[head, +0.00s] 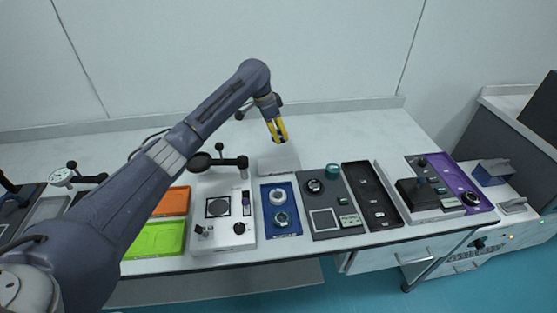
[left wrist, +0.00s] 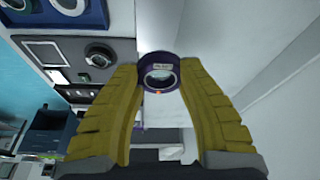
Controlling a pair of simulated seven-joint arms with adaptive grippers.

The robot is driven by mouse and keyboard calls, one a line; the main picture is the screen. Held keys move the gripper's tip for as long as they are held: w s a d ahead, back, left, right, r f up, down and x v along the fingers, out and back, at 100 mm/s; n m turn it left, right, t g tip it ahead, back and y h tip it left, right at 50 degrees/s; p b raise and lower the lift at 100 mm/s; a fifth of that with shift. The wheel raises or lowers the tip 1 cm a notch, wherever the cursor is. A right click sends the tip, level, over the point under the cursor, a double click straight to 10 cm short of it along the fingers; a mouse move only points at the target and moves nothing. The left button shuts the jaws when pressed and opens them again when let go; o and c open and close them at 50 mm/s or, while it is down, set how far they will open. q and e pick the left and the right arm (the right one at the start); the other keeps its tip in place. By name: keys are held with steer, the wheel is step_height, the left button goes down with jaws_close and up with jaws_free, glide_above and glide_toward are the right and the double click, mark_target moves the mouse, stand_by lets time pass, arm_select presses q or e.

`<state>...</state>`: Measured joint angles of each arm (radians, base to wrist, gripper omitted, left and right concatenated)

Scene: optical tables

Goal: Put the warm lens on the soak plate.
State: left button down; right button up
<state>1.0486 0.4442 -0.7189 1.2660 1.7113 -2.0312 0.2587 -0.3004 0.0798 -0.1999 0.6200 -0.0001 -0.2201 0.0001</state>
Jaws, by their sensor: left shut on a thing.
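My left gripper (head: 277,131) is shut on a lens in a dark purple ring mount (left wrist: 158,72) with a small pale label and an orange dot. The lens sits between the yellow fingertips in the left wrist view and is too small to make out in the head view. The gripper is above the back of the bench, over a pale block (head: 279,160). A dark grey panel (head: 334,195) carries a light-framed square plate (head: 323,221), a round black fitting (head: 314,186) and a green knob (head: 333,171). I cannot tell for certain which part is the soak plate.
A blue tray (head: 267,216) holds two ring-shaped pieces. A black tray (head: 371,196) lies right of the grey panel. A white instrument (head: 221,238) with a black arm stands left. Orange (head: 172,202) and green (head: 156,238) trays lie partly behind my arm. The bench's back is mostly clear.

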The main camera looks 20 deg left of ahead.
mark_target(280, 164)
arm_select(q)
step_height(280, 164, down, 13)
steer(key=shift+r, duration=0.2)
stand_by(0.5)
steer(key=c, duration=0.9)
jaws_free()
steer(key=shift+f, duration=0.15)
steer(key=shift+o, duration=0.3)
steer(key=v, duration=1.2)
steer(key=shift+r, duration=0.2)
steer(key=shift+d, duration=0.1)
